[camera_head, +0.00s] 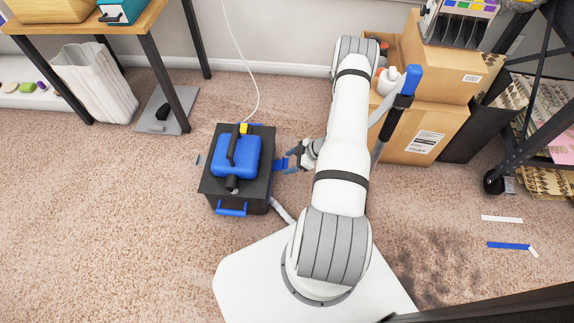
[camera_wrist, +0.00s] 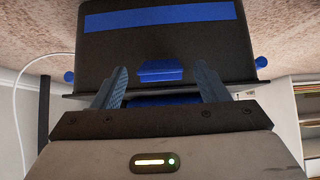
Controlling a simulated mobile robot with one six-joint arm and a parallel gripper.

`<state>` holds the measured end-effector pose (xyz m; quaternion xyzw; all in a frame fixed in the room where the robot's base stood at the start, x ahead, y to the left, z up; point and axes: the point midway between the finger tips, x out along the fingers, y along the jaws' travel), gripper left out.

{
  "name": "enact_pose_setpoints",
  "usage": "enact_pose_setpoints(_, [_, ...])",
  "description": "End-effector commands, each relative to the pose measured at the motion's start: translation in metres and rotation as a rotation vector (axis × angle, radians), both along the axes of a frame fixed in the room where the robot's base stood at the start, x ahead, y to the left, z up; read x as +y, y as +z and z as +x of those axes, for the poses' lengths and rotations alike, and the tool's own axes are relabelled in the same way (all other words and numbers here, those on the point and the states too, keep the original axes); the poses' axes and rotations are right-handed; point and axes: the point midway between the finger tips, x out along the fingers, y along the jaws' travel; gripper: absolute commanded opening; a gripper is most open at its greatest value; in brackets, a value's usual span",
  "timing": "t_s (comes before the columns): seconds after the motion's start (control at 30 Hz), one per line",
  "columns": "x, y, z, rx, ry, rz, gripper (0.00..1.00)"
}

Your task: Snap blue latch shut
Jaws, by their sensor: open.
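A black box (camera_head: 207,183) stands on the carpet, with blue trim and a blue handle on its front. The blue latch (camera_head: 280,165) sticks out from the box's right side, beside my gripper (camera_head: 293,158). In the wrist view the latch (camera_wrist: 160,72) sits between the two fingers of my gripper (camera_wrist: 161,70), with a gap on each side. My gripper is open and holds nothing. The box wall (camera_wrist: 110,50) with a wide blue band fills the top of that view. Another blue part (camera_wrist: 160,101) shows between the finger bases, partly hidden.
A blue case (camera_head: 232,157) with a black handle lies on the box lid. A white cable (camera_head: 256,75) runs down behind the box. Cardboard boxes (camera_head: 420,130) stand right of my arm. A wooden table (camera_head: 150,18) stands back left. Carpet left of the box is mostly clear.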

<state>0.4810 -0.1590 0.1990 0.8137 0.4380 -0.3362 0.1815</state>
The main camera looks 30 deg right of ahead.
Motion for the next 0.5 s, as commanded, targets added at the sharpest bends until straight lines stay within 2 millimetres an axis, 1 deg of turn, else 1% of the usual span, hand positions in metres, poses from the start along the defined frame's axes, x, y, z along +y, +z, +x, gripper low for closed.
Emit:
enact_pose_setpoints(0.03, [0.0053,-0.0082,0.0027,0.001,0.001,0.001,0.67])
enact_pose_setpoints(0.13, [0.011,-0.0146,0.0065,0.002,0.001,0.0,0.67])
enact_pose_setpoints(0.3, [0.0148,-0.0177,0.0095,0.001,0.001,0.0,0.67])
enact_pose_setpoints(0.5, [0.0148,-0.0173,0.0095,0.002,0.0,0.0,0.67])
